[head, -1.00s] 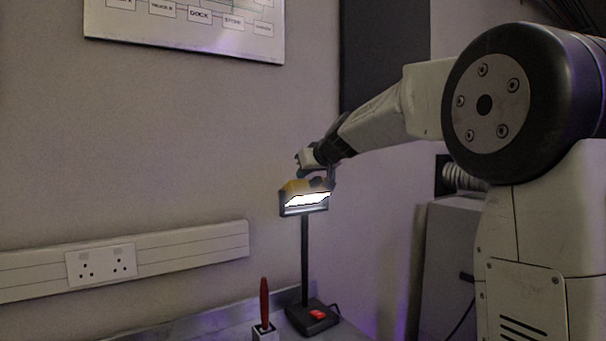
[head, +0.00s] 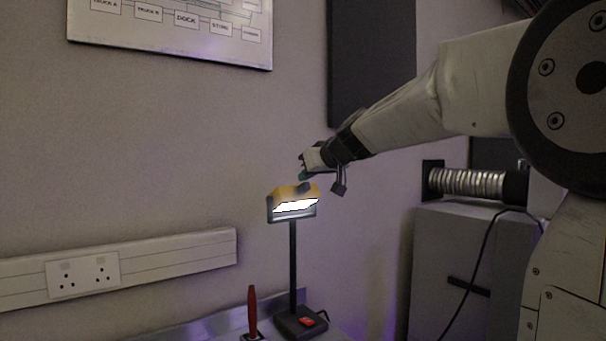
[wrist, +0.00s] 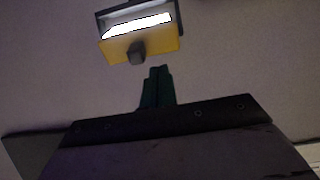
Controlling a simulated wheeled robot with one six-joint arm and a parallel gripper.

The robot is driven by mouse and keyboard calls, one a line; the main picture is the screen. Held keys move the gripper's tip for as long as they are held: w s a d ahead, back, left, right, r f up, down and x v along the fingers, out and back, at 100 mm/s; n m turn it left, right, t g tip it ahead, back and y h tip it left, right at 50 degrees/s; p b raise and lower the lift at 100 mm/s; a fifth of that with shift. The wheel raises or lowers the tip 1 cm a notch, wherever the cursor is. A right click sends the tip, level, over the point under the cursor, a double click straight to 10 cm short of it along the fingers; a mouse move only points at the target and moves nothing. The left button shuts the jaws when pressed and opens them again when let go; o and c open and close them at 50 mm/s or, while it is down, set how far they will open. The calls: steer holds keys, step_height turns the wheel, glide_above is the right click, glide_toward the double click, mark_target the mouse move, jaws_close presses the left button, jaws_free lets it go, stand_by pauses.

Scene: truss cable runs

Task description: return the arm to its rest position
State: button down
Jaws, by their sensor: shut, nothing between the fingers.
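My arm reaches in from the right in the head view, and my gripper (head: 303,174) is at its far end, small and partly hidden by the wrist. In the wrist view my gripper (wrist: 157,72) shows as dark green fingers held together, with nothing between them. The gripper is just above a lit yellow work lamp (head: 292,200) on a black stand. A gap shows between the fingers and the lamp head (wrist: 140,48) in the wrist view.
The lamp's base with a red switch (head: 306,321) stands on a bench against the wall. A red-handled tool (head: 252,310) stands upright beside it. A socket trunking (head: 150,262) runs along the wall. A grey cabinet (head: 465,265) with a ribbed hose (head: 465,182) is at right.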

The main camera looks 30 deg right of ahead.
stand_by(0.4)
steer(key=s+a+f+m+g+y, duration=0.15)
steer(key=s+a+f+g, duration=0.45)
steer(key=s+f, duration=0.65)
steer(key=s+a+f+g+h, duration=0.1)
steer(key=s+f, duration=0.3)
steer(key=s, duration=0.5)
steer(key=s+a+f+g+h, duration=0.1)
steer(key=s+a+f+g, duration=0.1)
steer(key=s+f, duration=0.3)
steer(key=s+a+f+g+h, duration=0.1)
steer(key=s+a+f+g, duration=0.1)
steer(key=s, duration=1.1)
step_height(320, 180, down, 2)
steer(key=shift+s+a+f, duration=0.15)
steer(key=shift+a+f, duration=0.05)
steer(key=shift+a, duration=0.5)
